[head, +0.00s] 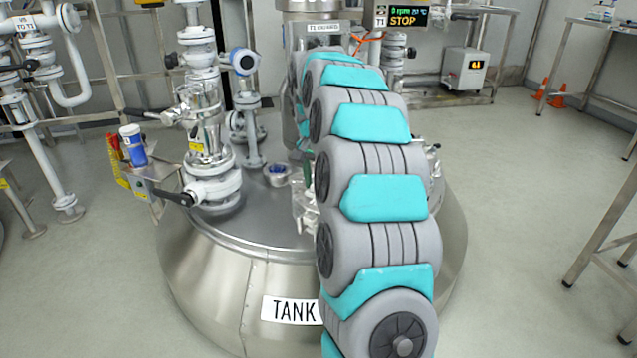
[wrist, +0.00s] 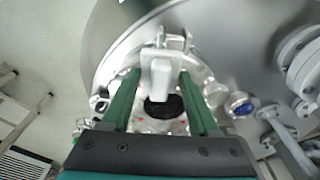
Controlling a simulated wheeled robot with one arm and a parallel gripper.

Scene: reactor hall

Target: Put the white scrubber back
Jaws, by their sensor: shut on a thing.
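In the wrist view my gripper (wrist: 160,75) has its two green fingers on either side of a pale white block, which I take to be the white scrubber (wrist: 159,72). It is held above a round metal port (wrist: 145,125) on the tank top, with a dark round opening (wrist: 163,110) just below it in the picture. I cannot tell how far above the port it is. In the head view my arm hides most of the gripper and the scrubber. The steel tank (head: 215,280) stands in front of me.
A small blue-glass fitting (head: 278,172) is on the tank top. A valve stack (head: 205,130) with black handles rises left of it. A blue canister (head: 133,145) sits on a side bracket (head: 160,182). A metal table frame (head: 600,205) stands at right; the floor between is clear.

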